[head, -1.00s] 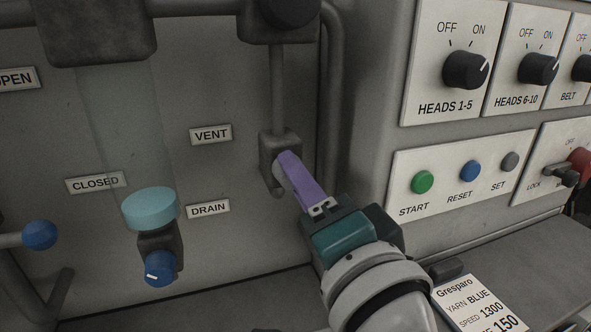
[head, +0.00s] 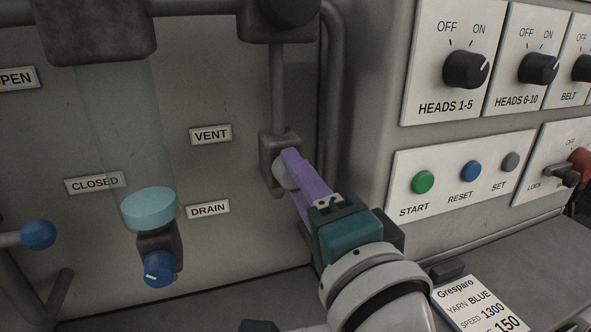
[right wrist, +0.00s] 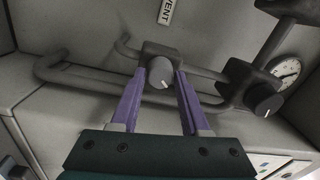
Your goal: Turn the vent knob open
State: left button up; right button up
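The vent knob (right wrist: 160,73) is a small round grey knob with a white pointer line, on a dark valve block. In the right wrist view it sits between the two purple fingertips of my right gripper (right wrist: 160,82). The fingers are spread, one on each side of it; whether they touch it I cannot tell. In the head view the right gripper (head: 290,172) reaches the knob (head: 280,174) from the lower right, and its fingers cover part of it. The VENT label (head: 210,134) is to the upper left. My left gripper's fingers are not visible.
A sight glass with a blue drain knob (head: 159,268) stands to the left, and a blue ball-ended lever (head: 38,235) farther left. A vertical pipe (head: 333,100) runs close on the right. The button panel (head: 445,206) is right of my gripper.

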jog(key=o, duration=0.3)
jog(key=shift+o, duration=0.2)
jog(key=v, duration=1)
jog(key=shift+b, duration=0.35)
